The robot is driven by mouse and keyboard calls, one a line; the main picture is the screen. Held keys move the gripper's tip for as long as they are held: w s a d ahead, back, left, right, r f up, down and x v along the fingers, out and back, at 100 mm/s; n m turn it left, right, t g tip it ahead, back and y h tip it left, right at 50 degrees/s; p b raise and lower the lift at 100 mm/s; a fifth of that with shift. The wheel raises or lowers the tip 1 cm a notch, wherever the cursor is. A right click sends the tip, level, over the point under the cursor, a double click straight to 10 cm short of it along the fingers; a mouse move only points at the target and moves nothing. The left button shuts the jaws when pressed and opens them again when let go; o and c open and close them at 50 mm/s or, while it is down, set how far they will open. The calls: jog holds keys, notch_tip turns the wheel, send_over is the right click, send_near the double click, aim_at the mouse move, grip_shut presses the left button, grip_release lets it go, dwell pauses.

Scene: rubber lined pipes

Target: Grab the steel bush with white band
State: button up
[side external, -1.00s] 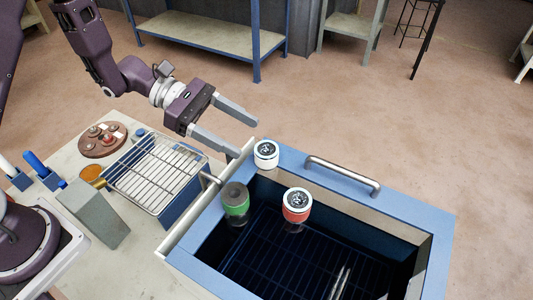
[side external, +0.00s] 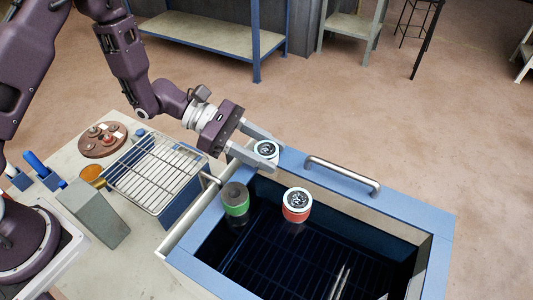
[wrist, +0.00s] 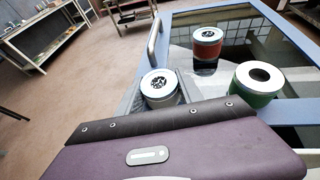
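The fingers look open, and contact with the bush cannot be made out. The bush's lower part is partly hidden by the fingers and my gripper body.
A green-banded bush (side external: 235,200) and a red-banded bush (side external: 297,204) stand close by at the dark-floored blue bin (side external: 440,235). A metal handle (side external: 342,176) rises from the bin's rim. A wire rack (side external: 155,172) and a grey block (side external: 95,213) are to the left.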

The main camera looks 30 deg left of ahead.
grip_shut()
jog(key=shift+r, duration=0.1)
